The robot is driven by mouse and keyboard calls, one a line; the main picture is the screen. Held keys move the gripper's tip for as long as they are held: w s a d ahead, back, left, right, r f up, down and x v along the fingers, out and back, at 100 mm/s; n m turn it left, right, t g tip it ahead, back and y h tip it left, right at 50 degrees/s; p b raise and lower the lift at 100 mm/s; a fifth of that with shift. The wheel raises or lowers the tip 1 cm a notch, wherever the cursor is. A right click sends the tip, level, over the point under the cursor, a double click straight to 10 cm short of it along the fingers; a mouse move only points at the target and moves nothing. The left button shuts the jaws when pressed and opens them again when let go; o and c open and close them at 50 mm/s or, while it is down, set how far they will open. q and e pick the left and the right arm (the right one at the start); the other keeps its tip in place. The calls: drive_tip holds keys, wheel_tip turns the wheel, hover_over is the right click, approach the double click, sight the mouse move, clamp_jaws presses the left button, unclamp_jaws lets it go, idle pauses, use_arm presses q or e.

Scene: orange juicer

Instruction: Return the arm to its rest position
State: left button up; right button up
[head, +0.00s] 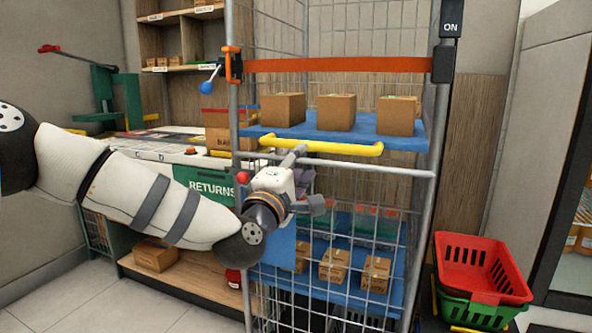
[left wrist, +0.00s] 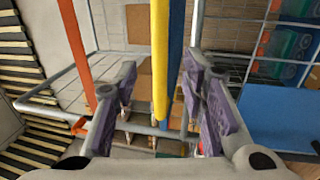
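My left arm reaches in from the left in the head view. Its gripper (head: 304,180) is in front of the wire roll cage (head: 436,190), just below the yellow bar (head: 322,147) on the edge of the upper blue shelf (head: 345,128). In the left wrist view, the gripper (left wrist: 158,78) has its two purple-padded fingers wide apart. The yellow bar (left wrist: 160,40) shows between and beyond them, with no visible contact. Nothing is held. My right gripper is in neither view.
Several cardboard boxes (head: 336,112) stand on the upper shelf, more on the lower one. An orange strap (head: 340,64) crosses the cage front. A returns counter (head: 190,158) stands behind my arm. Red and green baskets (head: 478,262) are at right. Floor at lower left is clear.

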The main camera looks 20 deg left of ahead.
use_arm(q)
drive_tip(key=s, duration=0.3)
drive_tip(key=shift+f, duration=0.3)
drive_tip(key=s+d+f+m+g+h, duration=0.1)
drive_tip(key=s+d+f+m+g, duration=0.15)
drive_tip(key=f, duration=0.55)
drive_tip(key=s+d+f+m+g+h, duration=0.1)
drive_tip(key=s+d+f+m+g, duration=0.15)
drive_tip(key=f, duration=0.65)
drive_tip(key=s+d+f+m+g+p, duration=0.15)
drive_tip(key=s+f+m+g, duration=0.5)
drive_tip(key=s+f, duration=1.1)
drive_tip(key=s+a+f+m+g+y, duration=0.1)
drive_tip(key=s+a+f+g, duration=0.3)
drive_tip(key=s, duration=1.1)
drive_tip(key=s+a+f+m+g+y+p, duration=0.1)
drive_tip(key=s+a+f+m+g, duration=0.3)
drive_tip(key=s, duration=1.1)
drive_tip(key=g, duration=0.3)
drive_tip(key=shift+s+a+m+y, duration=0.35)
drive_tip(key=shift+a+y, duration=0.05)
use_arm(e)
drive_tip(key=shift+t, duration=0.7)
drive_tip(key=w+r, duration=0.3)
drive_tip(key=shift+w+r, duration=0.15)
